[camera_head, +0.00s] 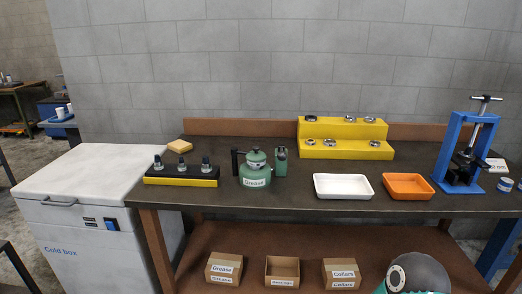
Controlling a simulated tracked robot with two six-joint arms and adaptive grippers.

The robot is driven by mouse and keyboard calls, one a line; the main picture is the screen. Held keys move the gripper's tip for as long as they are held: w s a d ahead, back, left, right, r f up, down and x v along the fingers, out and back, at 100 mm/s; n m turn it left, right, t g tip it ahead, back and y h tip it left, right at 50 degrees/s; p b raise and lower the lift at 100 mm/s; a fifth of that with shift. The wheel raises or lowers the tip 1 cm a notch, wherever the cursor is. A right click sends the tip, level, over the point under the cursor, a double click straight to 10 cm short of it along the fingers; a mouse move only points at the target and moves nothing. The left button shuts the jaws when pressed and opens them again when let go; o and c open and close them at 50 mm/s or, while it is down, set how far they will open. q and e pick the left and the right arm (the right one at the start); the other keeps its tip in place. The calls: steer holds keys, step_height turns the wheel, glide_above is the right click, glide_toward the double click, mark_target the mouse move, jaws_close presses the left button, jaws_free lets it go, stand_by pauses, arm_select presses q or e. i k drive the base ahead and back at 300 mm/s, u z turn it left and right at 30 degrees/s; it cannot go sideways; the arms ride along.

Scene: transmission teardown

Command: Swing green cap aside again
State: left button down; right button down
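A green grease pot (254,176) with a black handle and a "Grease" label stands on the workbench, left of the middle. A rounded green cap (256,157) sits on top of the pot and looks closed. A narrow upright green block (280,161) stands just right of the pot; I cannot tell whether it touches it. Neither of my grippers is in view.
A black-and-yellow rack (183,181) stands left of the pot. To the right are a white tray (342,195), an orange tray (407,194) and a blue press (467,187). A yellow stepped stand (346,151) is behind. A white cold box (88,174) is left of the bench.

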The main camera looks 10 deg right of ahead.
mark_target(256, 155)
steer(key=i, duration=0.85)
steer(key=u, duration=0.05)
